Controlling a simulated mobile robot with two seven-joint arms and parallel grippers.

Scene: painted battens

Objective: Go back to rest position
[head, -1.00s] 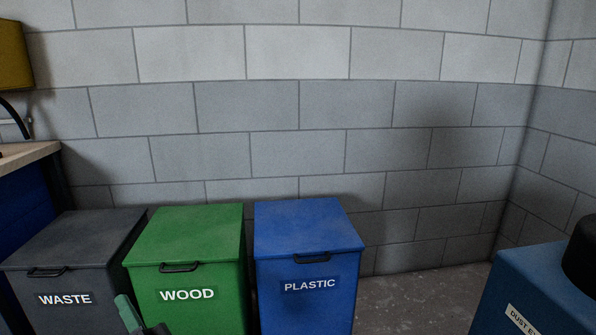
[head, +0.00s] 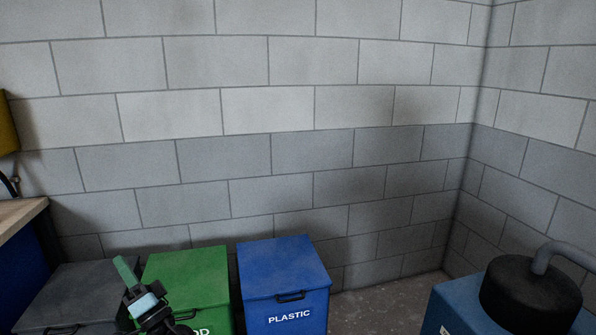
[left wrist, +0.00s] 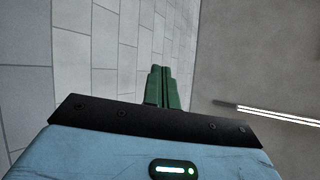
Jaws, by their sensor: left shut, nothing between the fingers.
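My left gripper (head: 124,268) shows at the lower left of the head view, with its green fingers pointing up in front of the dark grey and green bins. In the left wrist view its green fingers (left wrist: 163,86) are together, with nothing between them. Behind them that view shows the block wall and a plain grey surface with a bright light strip. My right gripper is in neither view.
A dark grey bin (head: 75,290), a green bin (head: 190,272) and a blue PLASTIC bin (head: 283,268) stand along the wall, lids closed. A workbench (head: 20,215) is at left. A blue machine with a black cap (head: 530,295) and hose is at right. Bare floor (head: 385,305) lies between.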

